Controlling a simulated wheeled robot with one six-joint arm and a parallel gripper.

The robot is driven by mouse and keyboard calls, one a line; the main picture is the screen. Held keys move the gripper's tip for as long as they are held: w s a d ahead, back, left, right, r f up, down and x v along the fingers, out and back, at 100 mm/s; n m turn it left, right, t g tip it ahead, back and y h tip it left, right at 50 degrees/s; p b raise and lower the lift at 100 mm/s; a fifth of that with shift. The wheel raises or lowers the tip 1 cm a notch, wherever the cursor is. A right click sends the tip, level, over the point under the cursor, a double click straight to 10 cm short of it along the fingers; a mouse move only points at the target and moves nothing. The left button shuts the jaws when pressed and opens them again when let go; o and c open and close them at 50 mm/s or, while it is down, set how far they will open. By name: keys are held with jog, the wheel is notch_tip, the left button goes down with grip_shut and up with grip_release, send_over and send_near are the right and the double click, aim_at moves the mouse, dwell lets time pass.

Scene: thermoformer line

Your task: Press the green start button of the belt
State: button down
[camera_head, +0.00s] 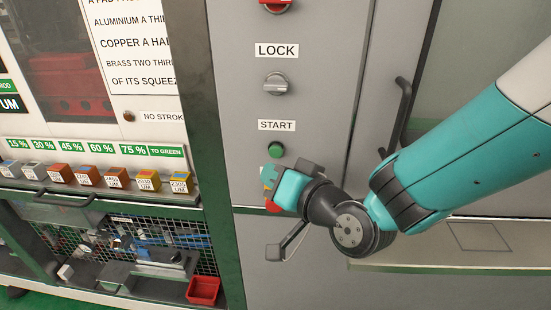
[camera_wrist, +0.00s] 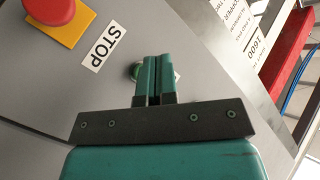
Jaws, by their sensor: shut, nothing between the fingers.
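The green start button (camera_head: 276,150) sits on the grey panel under the START label (camera_head: 276,125). In the wrist view the green button (camera_wrist: 134,70) shows only partly, because the fingers cover the rest. My gripper (camera_wrist: 158,58) is shut and empty, its fingertips in front of the panel and overlapping the button's edge. In the head view my gripper (camera_head: 268,176) is just below the button, pointing at the panel. I cannot tell whether the fingertips touch the button or the panel.
A red stop button (camera_wrist: 50,10) on a yellow plate, with a STOP label (camera_wrist: 102,47), is on the same panel. A lock knob (camera_head: 276,84) is above START. A dark door handle (camera_head: 397,115) stands out to the right. Colored blocks (camera_head: 117,178) line a shelf at left.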

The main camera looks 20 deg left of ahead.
jog(key=shift+w+a, duration=0.2)
jog(key=shift+w, duration=0.8)
dwell(1.3)
jog(key=shift+w+a+b, duration=0.1)
jog(key=shift+w+b, duration=0.3)
jog(key=shift+w+a, duration=0.1)
jog(key=shift+w, duration=0.4)
dwell(0.6)
jog(key=shift+s, duration=0.1)
jog(key=shift+s+d, duration=0.2)
jog(key=shift+s, duration=0.6)
jog(key=s, duration=0.2)
jog(key=s+d, duration=0.1)
jog(key=s, duration=0.2)
jog(key=shift+d, duration=0.1)
